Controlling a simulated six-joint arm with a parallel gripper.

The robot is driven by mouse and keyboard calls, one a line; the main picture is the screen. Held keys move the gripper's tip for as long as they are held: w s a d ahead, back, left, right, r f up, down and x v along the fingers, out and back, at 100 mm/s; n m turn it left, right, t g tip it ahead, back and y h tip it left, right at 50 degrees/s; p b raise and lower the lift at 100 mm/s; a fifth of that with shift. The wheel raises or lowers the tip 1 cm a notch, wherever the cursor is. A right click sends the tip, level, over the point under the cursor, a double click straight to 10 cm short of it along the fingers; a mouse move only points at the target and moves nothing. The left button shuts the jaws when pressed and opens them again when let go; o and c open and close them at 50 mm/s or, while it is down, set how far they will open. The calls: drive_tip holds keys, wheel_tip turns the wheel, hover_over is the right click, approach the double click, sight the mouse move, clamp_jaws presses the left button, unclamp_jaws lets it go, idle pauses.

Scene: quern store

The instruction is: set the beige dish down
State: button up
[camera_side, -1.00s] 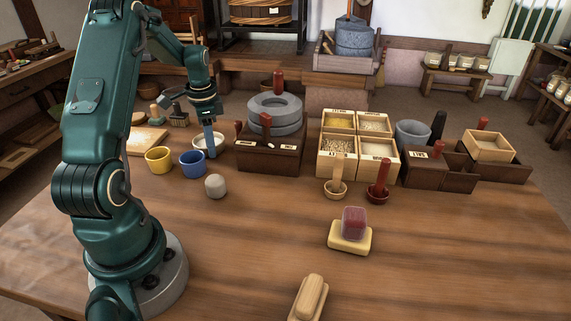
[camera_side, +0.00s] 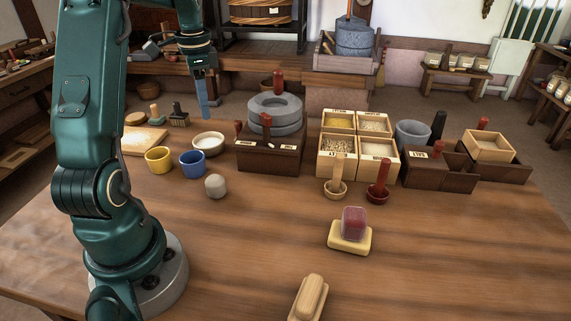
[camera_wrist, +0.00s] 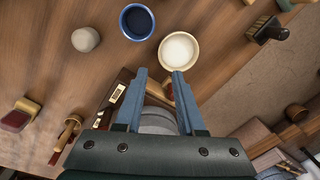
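The beige dish (camera_side: 208,151), a shallow round bowl with a white inside, sits upright on the wooden table just behind the blue cup. In the wrist view, its rim (camera_wrist: 197,46) shows just beyond my fingertips. My gripper (camera_side: 203,114) is raised above and slightly behind the dish, clear of it. In the wrist view, my gripper's (camera_wrist: 159,71) two blue fingers stand apart with nothing held between them.
A blue cup (camera_side: 192,165) and a yellow cup (camera_side: 159,161) stand close to the dish. A grey rounded stone (camera_side: 215,187) lies in front. A dark box (camera_side: 268,160) with a stone quern (camera_side: 275,112) stands to the right.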

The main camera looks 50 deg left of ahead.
drive_tip(key=d+r+n+t, duration=0.1)
drive_tip(key=d+r, duration=0.2)
drive_tip(key=d, duration=0.5)
drive_tip(key=d+r+t, duration=0.1)
drive_tip(key=d+r, duration=0.2)
drive_tip(key=d, duration=0.5)
drive_tip(key=s+d+f+n+t, duration=0.1)
drive_tip(key=s+d, duration=0.2)
drive_tip(key=d, duration=0.3)
drive_tip(key=s+d+f+t+h, duration=0.1)
drive_tip(key=s+d+f+t, duration=0.1)
drive_tip(key=s+d, duration=0.2)
drive_tip(key=shift+s+d+n, duration=0.25)
drive_tip(key=shift+d+n, duration=0.15)
drive_tip(key=shift+d, duration=0.65)
